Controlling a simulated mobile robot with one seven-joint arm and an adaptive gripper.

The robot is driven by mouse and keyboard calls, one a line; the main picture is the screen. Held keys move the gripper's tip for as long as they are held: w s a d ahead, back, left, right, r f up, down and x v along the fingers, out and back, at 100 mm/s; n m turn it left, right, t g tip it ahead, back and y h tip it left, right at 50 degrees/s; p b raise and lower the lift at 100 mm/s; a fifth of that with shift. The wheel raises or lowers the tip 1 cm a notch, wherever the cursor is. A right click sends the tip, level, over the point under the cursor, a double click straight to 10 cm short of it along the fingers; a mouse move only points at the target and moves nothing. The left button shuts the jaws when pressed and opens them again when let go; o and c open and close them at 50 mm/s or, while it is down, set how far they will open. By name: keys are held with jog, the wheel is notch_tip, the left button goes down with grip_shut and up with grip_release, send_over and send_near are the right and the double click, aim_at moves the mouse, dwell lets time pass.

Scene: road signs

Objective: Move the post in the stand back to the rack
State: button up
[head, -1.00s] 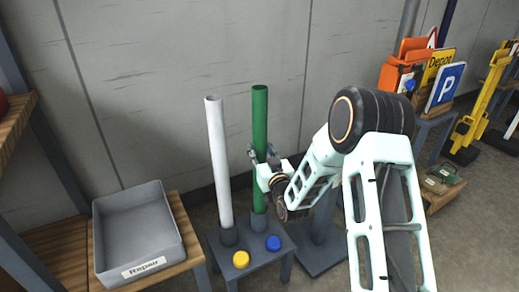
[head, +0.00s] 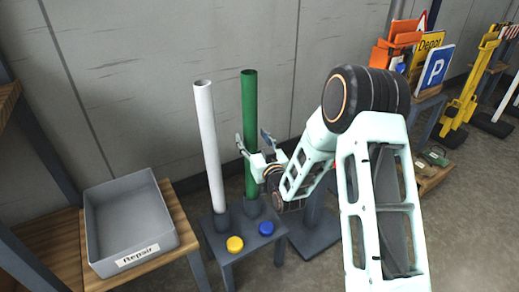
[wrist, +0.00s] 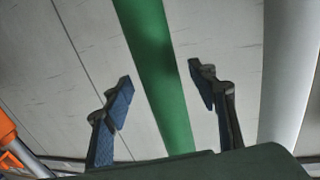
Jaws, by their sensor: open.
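The green post (head: 249,100) stands upright in a dark socket on a small grey table (head: 226,251). A white post (head: 208,135) stands in the socket to its left, tilted a little in the picture. My gripper (head: 252,138) is open at mid-height of the green post. In the wrist view its fingers (wrist: 162,86) are spread on both sides of the green post (wrist: 160,70), with gaps on each side. The white post also shows at the right of that view (wrist: 290,75). To the right of the table is a dark floor stand (head: 316,238) with a short column and no long post visible in it.
A yellow cap (head: 235,244) and a blue cap (head: 266,228) lie on the table front. A grey Repair bin (head: 128,222) sits on a wooden shelf at left. Road signs (head: 434,66) stand at back right. The wall is close behind the posts.

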jog(key=v, duration=0.9)
jog(key=shift+s, duration=0.3)
jog(key=shift+d+r, duration=0.1)
